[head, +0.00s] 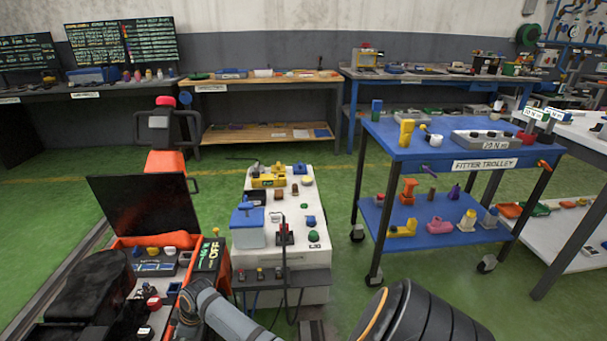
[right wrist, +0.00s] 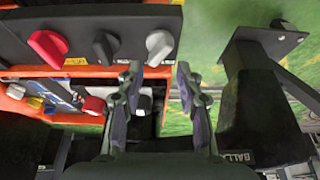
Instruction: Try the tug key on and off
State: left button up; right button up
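The orange tug (head: 160,205) stands at the left in the head view, with a dark raised panel and an open bay of small coloured parts. A dark plate marked OFF (head: 208,257) is on its right side. I cannot pick out the key with certainty. In the right wrist view, a red knob (right wrist: 48,47), a black knob (right wrist: 105,46) and a grey knob (right wrist: 159,46) sit on a dark panel. My right gripper (right wrist: 158,82) is open and empty, its fingertips below the grey knob in the picture. My left gripper is not in view.
A white cabinet (head: 290,235) with small parts stands right of the tug. The blue fitter trolley (head: 440,150) is farther right. A black post with a base marked BALLA (right wrist: 262,110) is right of my right gripper. Green floor (head: 340,210) is free between cabinet and trolley.

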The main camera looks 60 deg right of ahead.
jog(key=p+v, duration=0.2)
jog(key=v, duration=0.5)
jog(key=s+d+f+m+g+h+p, duration=0.15)
jog(key=s+d+f+m+p, duration=0.25)
jog(key=s+f+p, duration=0.65)
jog(key=s+d+f+m+h+p, duration=0.1)
jog(key=s+f, duration=0.3)
jog(key=s, duration=0.6)
jog(key=s+d+f+m+h+p, duration=0.1)
jog(key=s+d+f+p, duration=0.1)
jog(key=s, duration=0.9)
jog(key=shift+f+m+p, duration=0.3)
jog(key=shift+f+p, duration=0.6)
jog(key=shift+p, duration=0.15)
jog(key=shift+d, duration=0.1)
